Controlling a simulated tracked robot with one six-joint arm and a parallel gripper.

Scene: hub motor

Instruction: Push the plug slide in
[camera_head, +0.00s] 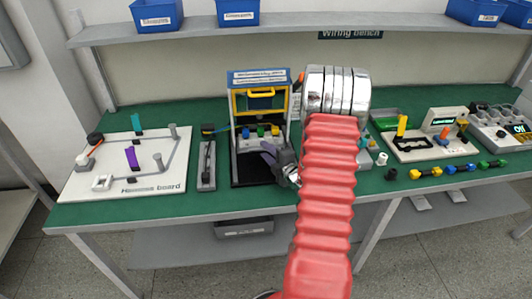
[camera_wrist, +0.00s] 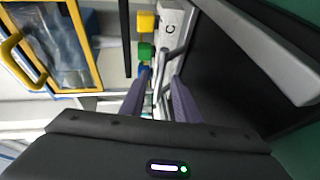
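The test station (camera_head: 258,75), a yellow and blue frame, stands at the middle of the green bench. A low pale block with yellow, green and blue plugs (camera_head: 261,131) is inside it. The plugs also show in the wrist view (camera_wrist: 145,51), beside a white block marked C (camera_wrist: 172,20). My gripper (camera_head: 267,150) is low in front of that block. In the wrist view its two purple fingers (camera_wrist: 159,78) are apart, with a metal bar (camera_wrist: 162,65) seen between them. I cannot tell whether they touch it. My arm hides the station's right side.
A white board (camera_head: 125,165) with posts and cable lies at left. A grey fixture (camera_head: 206,165) stands beside the station. A pale panel (camera_head: 415,145), an instrument box (camera_head: 500,125) and several coloured connectors (camera_head: 459,168) lie at right. A shelf (camera_head: 290,24) with blue bins runs above.

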